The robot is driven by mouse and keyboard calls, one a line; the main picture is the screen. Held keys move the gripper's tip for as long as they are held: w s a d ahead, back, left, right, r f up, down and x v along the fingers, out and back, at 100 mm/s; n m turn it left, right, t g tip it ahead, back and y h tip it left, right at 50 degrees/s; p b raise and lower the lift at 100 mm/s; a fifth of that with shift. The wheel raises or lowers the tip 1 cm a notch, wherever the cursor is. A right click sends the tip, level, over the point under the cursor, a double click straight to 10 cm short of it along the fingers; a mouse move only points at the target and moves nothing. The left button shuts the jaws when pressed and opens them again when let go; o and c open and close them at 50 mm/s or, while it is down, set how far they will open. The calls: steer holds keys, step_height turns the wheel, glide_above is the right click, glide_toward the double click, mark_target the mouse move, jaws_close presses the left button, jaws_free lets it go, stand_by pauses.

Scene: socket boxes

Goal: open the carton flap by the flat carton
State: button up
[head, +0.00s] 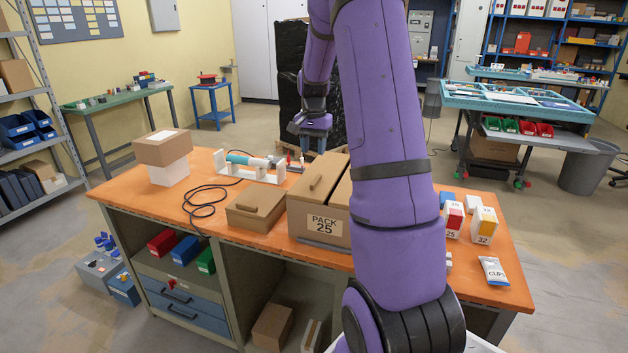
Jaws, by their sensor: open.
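A brown carton (318,226) labelled "PACK 25" stands on the orange workbench. Its top flap (322,176) lies closed and has a raised strip on it. A seam runs beside this flap, and my arm hides the carton's right part. The flat carton (256,209), low and brown with a raised strip on its lid, lies just left of the PACK 25 carton. My gripper (312,148) points down, open and empty, beyond the back edge of the PACK 25 carton in the picture. Its exact height above the bench is hard to tell.
The workbench (200,214) also holds a brown box on a white box (168,172) at left, a teal tool in a white stand (250,165) and a black cable. Small white, red and yellow boxes (484,225) and a clips bag (493,270) are at right.

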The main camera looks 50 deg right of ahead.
mark_target(314, 181)
step_height(314, 181, down, 11)
steer(key=shift+d, duration=0.15)
stand_by(0.4)
jaws_close()
